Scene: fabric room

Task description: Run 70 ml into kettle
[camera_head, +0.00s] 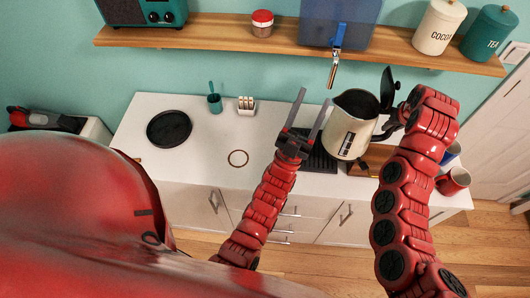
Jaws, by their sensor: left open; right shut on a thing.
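The cream kettle (347,140) has its dark lid (388,88) swung open, and its dark opening shows at the top. My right gripper (386,130) is shut on the kettle at its right side, where the handle is mostly hidden. The blue water tank (350,18) stands on the shelf, with a tap with a blue lever (338,36) and a metal spout (333,74). The spout's end appears above and slightly left of the kettle's opening; depth between them is unclear. My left gripper (314,97) is open and empty, pointing up, left of the kettle. No water stream shows.
A black ribbed tray (320,162) and a wooden board (366,158) lie on the white counter (200,160). A black round plate (169,128), teal cup (214,103), small rack (247,106) and red mug (454,180) stand around. The shelf (200,38) overhangs behind.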

